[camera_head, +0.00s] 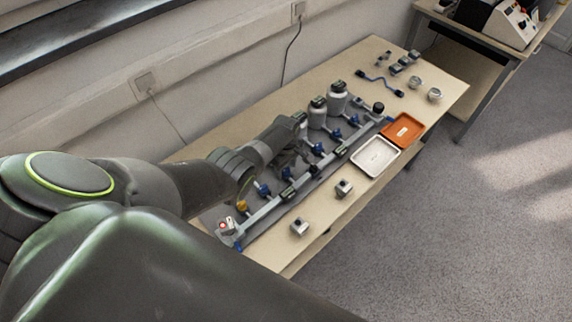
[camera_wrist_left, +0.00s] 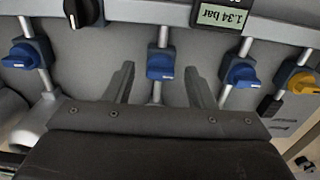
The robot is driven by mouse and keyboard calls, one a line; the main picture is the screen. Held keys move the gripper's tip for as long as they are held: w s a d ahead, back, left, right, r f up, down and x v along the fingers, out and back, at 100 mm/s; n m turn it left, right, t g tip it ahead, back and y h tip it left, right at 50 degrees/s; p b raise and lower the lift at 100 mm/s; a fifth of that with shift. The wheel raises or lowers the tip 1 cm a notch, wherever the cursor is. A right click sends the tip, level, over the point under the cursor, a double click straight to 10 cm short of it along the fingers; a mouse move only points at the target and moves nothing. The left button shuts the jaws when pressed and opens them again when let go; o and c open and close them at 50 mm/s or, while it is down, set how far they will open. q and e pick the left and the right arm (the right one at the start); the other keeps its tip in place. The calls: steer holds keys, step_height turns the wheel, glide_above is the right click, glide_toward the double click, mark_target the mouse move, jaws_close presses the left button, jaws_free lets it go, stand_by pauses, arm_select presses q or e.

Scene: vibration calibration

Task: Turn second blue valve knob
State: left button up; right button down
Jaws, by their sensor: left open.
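A row of blue valve knobs runs along a grey pipe panel on the table. In the left wrist view one blue knob (camera_wrist_left: 160,64) lies straight ahead, between the lines of my two fingers. Another blue knob (camera_wrist_left: 240,72) is to its right, with a yellow knob (camera_wrist_left: 302,82) beyond, and a third blue knob (camera_wrist_left: 20,57) is at far left. My left gripper (camera_wrist_left: 160,86) is open and empty, its fingertips just short of the middle knob. In the head view my left gripper (camera_head: 287,158) is over the panel and hides part of the row. My right gripper is not in view.
A black knob (camera_wrist_left: 84,10) and a display reading 1.34 bar (camera_wrist_left: 226,17) sit on the pipe. Two grey-white bottles (camera_head: 337,98) stand at the panel's back. A white tray (camera_head: 375,156) and an orange tray (camera_head: 403,130) lie at the table's front edge.

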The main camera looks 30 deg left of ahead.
arm_select(q)
steer(key=shift+r, duration=0.45)
step_height(320, 180, up, 7)
steer(key=p, duration=0.2)
steer(key=shift+p, duration=0.3)
step_height(320, 180, up, 10)
steer(key=f, duration=0.1)
glide_above(286, 169)
steer(key=shift+r, duration=0.25)
